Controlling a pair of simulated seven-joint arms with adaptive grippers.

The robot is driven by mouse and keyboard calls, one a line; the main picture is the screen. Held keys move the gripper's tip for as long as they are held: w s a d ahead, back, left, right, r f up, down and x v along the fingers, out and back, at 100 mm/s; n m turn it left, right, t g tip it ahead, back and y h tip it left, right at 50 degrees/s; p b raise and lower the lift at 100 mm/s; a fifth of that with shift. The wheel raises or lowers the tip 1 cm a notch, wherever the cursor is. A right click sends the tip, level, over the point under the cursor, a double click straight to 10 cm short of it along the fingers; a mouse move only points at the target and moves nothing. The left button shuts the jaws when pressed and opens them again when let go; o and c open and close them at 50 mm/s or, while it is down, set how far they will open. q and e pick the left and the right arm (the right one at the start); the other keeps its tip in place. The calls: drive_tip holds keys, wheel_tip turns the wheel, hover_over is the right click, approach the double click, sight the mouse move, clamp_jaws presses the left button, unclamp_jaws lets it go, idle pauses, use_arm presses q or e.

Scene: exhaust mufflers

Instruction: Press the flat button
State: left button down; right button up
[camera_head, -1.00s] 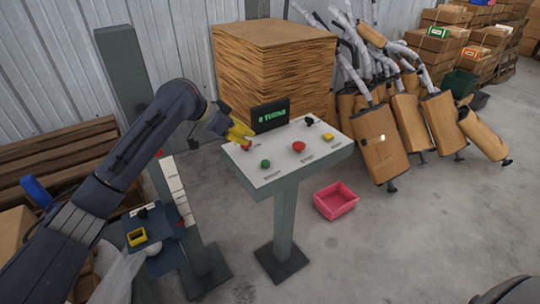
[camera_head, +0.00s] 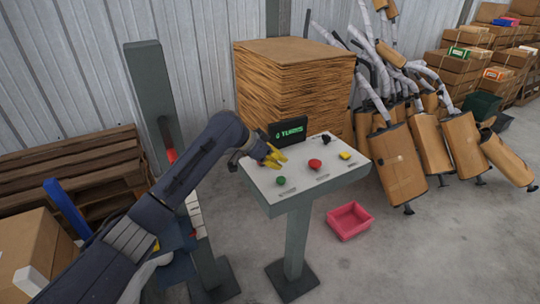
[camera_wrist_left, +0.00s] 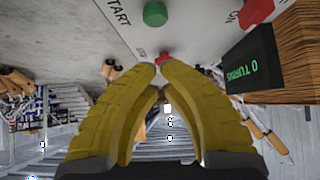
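The control panel (camera_head: 300,192) stands on a post. It carries a low green button (camera_head: 281,181), a domed red button (camera_head: 315,164), a yellow button (camera_head: 345,155) and a black knob (camera_head: 326,139). The green button (camera_wrist_left: 155,14), marked START, and a small red button (camera_wrist_left: 163,57) show in the left wrist view. My left gripper (camera_head: 277,157) is over the panel's left part, with its yellow fingers slightly apart and nothing held. In the wrist view its tips (camera_wrist_left: 161,66) frame the small red button; I cannot tell whether they touch it. My right gripper is not in view.
A black display (camera_head: 288,131) with green text stands at the panel's back edge, close to my left gripper. A pink bin (camera_head: 349,221) lies on the floor to the right. Stacked cardboard (camera_head: 295,80) and mufflers (camera_head: 398,165) stand behind.

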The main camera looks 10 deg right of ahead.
sight(281, 178)
use_arm(q)
drive_tip(key=f, duration=0.1)
drive_tip(key=d+f, duration=0.1)
drive_tip(key=f, duration=0.1)
drive_tip(key=shift+w+d+f, duration=0.15)
drive_tip(key=shift+w, duration=0.05)
drive_tip(key=shift+f, duration=1)
drive_tip(key=shift+f, duration=0.1)
